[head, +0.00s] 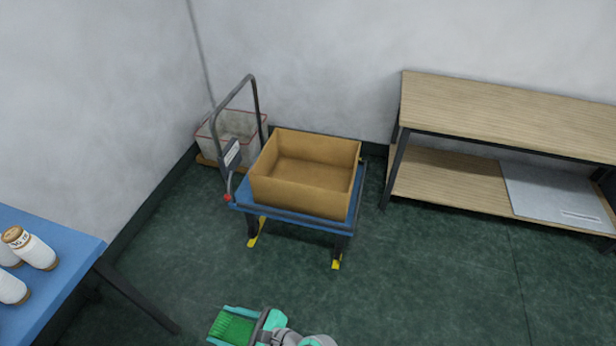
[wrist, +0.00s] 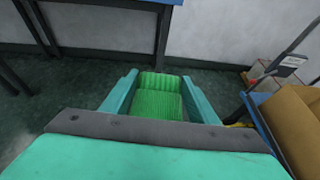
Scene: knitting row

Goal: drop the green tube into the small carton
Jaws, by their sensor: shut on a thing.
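The green tube (wrist: 158,97) is ribbed and bright green. It sits between the two teal fingers of my gripper (wrist: 160,100), which is shut on it. In the head view the green tube (head: 232,329) and my gripper (head: 238,326) are low at the bottom edge, above the floor. The small carton (head: 312,185) is an open, empty-looking brown box on a blue trolley, above and right of my gripper in the head view. In the wrist view part of the carton (wrist: 298,125) shows at the right edge, apart from my gripper.
The blue trolley (head: 290,216) has a raised grey handle (head: 250,90). A whitish bin (head: 230,132) stands behind it. A blue table (head: 45,262) with white spools (head: 35,252) is at left. A wooden shelf unit (head: 500,105) is at right. Green floor between is clear.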

